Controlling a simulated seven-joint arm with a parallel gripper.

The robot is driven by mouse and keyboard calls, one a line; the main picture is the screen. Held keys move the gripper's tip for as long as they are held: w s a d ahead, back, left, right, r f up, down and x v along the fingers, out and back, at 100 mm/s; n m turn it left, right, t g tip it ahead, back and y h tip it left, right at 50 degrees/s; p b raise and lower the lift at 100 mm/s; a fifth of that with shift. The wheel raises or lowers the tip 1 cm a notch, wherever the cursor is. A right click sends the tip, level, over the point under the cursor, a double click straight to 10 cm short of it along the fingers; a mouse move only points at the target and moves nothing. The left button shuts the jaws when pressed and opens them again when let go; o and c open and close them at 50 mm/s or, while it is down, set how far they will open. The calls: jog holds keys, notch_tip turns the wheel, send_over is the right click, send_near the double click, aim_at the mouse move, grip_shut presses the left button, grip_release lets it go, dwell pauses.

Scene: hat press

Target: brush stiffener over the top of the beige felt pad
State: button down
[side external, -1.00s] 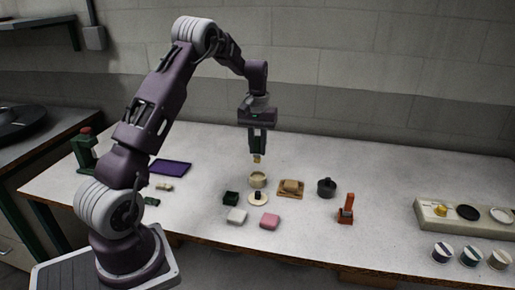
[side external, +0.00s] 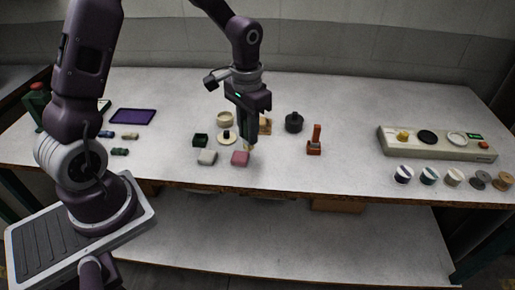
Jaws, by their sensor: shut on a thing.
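My gripper (side external: 250,114) points down over the middle of the table, shut on a small brush (side external: 249,147). Only the brush's pale yellowish lower end shows, low beside the pink block (side external: 240,159); I cannot tell whether it touches anything. A tan pad, apparently the beige felt pad, lies on a wooden board (side external: 265,130) behind my gripper, which hides most of it. A cream pot (side external: 225,120), open at the top, stands left of my gripper. A pale disc with a dark knob (side external: 227,137) lies in front of the pot.
A grey-white block (side external: 207,157) and a dark green box (side external: 200,139) are left of the pink block. A black pot (side external: 294,122) and an orange stand (side external: 315,141) are to the right. A long panel (side external: 438,147) and several spools lie farther right, with clear table between.

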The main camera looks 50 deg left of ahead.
jog(key=w+a+r+n, duration=0.2)
jog(key=w+a+n, duration=0.7)
jog(key=w+a, duration=0.65)
jog(key=shift+s+f, duration=0.2)
jog(key=shift+f, duration=2.85)
jog(key=shift+s+d+f, duration=0.2)
jog(key=shift+d+f, duration=0.05)
jog(key=shift+f, duration=0.25)
jog(key=shift+s+d+f, duration=0.2)
jog(key=shift+f, duration=0.25)
jog(key=shift+s+d, duration=0.75)
jog(key=shift+s, duration=0.05)
jog(key=shift+w+a, duration=1.2)
jog(key=shift+w+d, duration=0.8)
jog(key=shift+s+d, duration=1.1)
jog(key=shift+w+a+r, duration=0.1)
jog(key=shift+w+a, duration=1.05)
notch_tip(320, 180, up, 8)
